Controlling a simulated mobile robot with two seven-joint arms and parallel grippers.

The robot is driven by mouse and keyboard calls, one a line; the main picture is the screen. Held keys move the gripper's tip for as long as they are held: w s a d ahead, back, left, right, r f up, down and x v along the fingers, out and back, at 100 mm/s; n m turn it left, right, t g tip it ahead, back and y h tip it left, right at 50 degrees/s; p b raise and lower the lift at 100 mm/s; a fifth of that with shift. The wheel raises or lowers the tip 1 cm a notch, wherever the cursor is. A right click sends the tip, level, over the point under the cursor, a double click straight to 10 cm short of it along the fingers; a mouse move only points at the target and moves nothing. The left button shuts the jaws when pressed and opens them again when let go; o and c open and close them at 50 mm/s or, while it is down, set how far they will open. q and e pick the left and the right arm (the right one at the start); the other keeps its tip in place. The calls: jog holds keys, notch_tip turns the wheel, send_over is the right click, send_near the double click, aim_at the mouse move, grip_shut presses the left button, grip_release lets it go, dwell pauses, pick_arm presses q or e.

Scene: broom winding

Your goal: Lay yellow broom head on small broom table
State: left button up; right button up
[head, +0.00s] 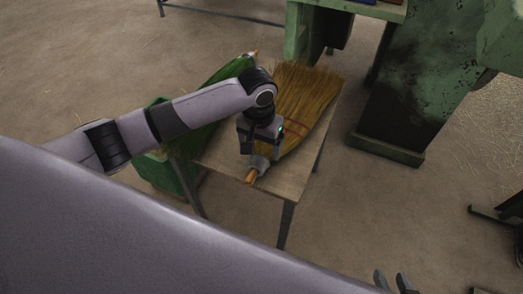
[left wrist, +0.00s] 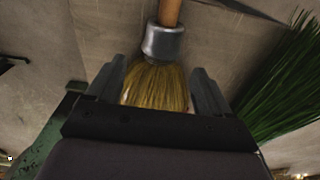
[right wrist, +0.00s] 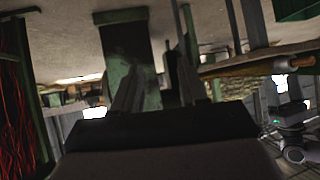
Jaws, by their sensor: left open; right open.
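The yellow broom head (head: 308,95) lies on the small broom table (head: 287,182), bristles toward the back. Its metal collar and short wooden stub (head: 251,175) point to the front edge. My left gripper (head: 258,152) is just above the broom's neck and covers part of it. In the left wrist view its open fingers (left wrist: 157,88) are on either side of the yellow bristles (left wrist: 157,85), close to the metal collar (left wrist: 162,42). I cannot tell whether they touch. My right gripper (head: 395,282) is open and empty at the bottom of the head view, away from the table.
A green broom head (head: 205,105) lies left of the yellow one, partly behind my left arm. A green bin (head: 183,178) stands by the table's left side. Green machinery (head: 405,130) stands behind and to the right. Bare floor (head: 350,210) lies right of the table.

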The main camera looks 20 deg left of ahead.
pick_arm(q)
notch_tip(320, 180, up, 7)
jog(key=p, duration=0.1)
jog(key=shift+s+r, duration=0.15)
jog(key=shift+s, duration=0.15)
